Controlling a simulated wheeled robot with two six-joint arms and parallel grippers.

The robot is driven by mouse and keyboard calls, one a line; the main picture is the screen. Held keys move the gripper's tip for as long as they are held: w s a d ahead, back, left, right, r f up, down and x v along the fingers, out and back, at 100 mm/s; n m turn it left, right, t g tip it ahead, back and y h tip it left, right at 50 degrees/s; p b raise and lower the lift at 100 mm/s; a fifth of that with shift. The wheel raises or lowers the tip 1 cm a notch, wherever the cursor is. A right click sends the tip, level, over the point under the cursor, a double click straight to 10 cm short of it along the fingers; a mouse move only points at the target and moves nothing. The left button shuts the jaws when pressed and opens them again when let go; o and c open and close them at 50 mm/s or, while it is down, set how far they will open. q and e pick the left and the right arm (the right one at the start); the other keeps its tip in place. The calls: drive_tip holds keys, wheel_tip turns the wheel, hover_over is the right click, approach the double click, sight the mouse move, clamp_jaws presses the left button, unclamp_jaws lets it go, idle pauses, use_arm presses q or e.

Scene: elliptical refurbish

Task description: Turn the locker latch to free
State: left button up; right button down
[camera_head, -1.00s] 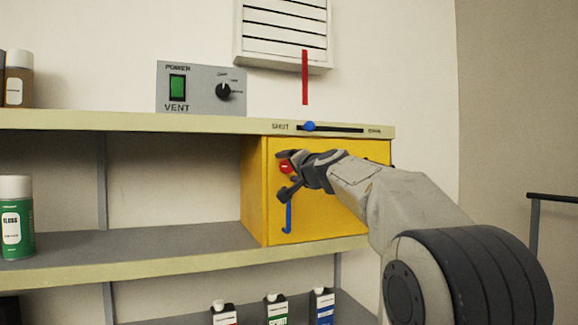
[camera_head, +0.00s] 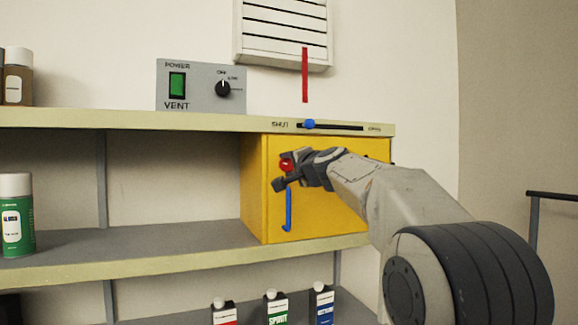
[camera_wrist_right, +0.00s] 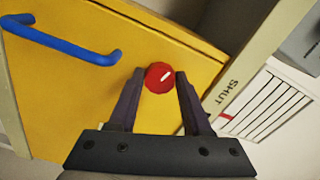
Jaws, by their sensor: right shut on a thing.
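The yellow locker (camera_head: 340,215) stands on the shelf, with its door shut. The red round latch (camera_head: 286,165) is on the door's upper left, above a blue handle (camera_head: 288,210). In the right wrist view the latch (camera_wrist_right: 159,78) shows a short white mark, tilted in that picture. My right gripper (camera_head: 281,170) is at the door, its two fingers on either side of the latch and shut on it. The wrist view also shows the fingers (camera_wrist_right: 158,82) along both sides of the latch. My left gripper is not in view.
A slider with a blue knob (camera_head: 310,124) sits on the shelf edge just above the locker. A vent switch panel (camera_head: 201,87) stands on the top shelf. A green can (camera_head: 16,215) stands far left.

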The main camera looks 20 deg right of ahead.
drive_tip(key=m, duration=0.3)
drive_tip(key=shift+m, duration=0.4)
drive_tip(key=m+p, duration=0.1)
drive_tip(key=m, duration=0.2)
drive_tip(key=shift+r+m, duration=0.15)
drive_tip(key=shift+m, duration=0.15)
drive_tip(key=m+p, duration=0.1)
drive_tip(key=m, duration=0.3)
drive_tip(key=shift+d+m, duration=0.1)
drive_tip(key=shift+m, duration=1.6)
drive_tip(key=shift+c, duration=1.7)
unclamp_jaws()
